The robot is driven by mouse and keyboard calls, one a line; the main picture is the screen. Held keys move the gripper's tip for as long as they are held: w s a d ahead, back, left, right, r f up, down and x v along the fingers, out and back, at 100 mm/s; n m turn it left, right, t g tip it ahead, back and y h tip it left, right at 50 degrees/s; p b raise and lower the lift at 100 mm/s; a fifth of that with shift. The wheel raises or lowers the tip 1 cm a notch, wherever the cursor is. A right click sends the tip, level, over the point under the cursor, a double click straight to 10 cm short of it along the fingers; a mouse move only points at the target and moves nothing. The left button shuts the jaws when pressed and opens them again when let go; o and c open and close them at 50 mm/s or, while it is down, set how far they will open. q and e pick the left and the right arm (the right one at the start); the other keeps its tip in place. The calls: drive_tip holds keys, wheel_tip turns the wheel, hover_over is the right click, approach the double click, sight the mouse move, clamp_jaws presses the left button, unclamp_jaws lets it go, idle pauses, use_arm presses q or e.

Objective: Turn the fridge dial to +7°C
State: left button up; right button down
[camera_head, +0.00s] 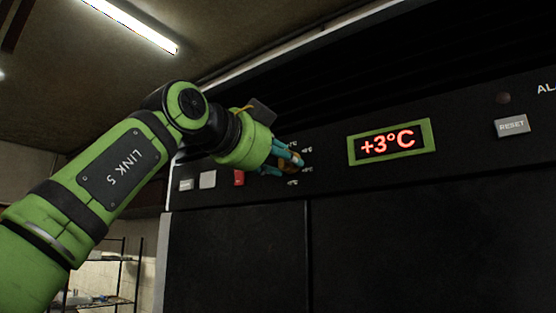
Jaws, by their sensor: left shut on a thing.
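The fridge's dark control panel (460,140) runs across the upper right. Its green-framed display (391,142) reads +3°C in red. The dial (291,160), partly hidden and brownish, sits left of the display with small temperature marks around it. My left gripper (286,158) reaches in from the left and is shut on the dial with its teal fingers. The dial's pointer is hidden by the fingers. My right gripper is not in view.
A red switch (239,178) and a pale button (208,180) sit left of the dial, close under my gripper. A grey RESET button (512,126) is at the far right. Fridge doors (420,240) lie below the panel. A wire shelf (105,270) stands at lower left.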

use_arm(q)
drive_tip(key=shift+s+r+n, duration=0.1)
drive_tip(key=shift+r+n, duration=0.05)
drive_tip(key=shift+n, duration=0.65)
drive_tip(key=shift+r+n, duration=0.1)
drive_tip(key=shift+n, duration=0.7)
drive_tip(key=o, duration=1.2)
drive_tip(key=shift+c, duration=0.2)
drive_tip(key=shift+w+d+f, duration=0.15)
drive_tip(key=shift+w+d, duration=0.1)
drive_tip(key=shift+d, duration=0.1)
drive_tip(key=v, duration=1.2)
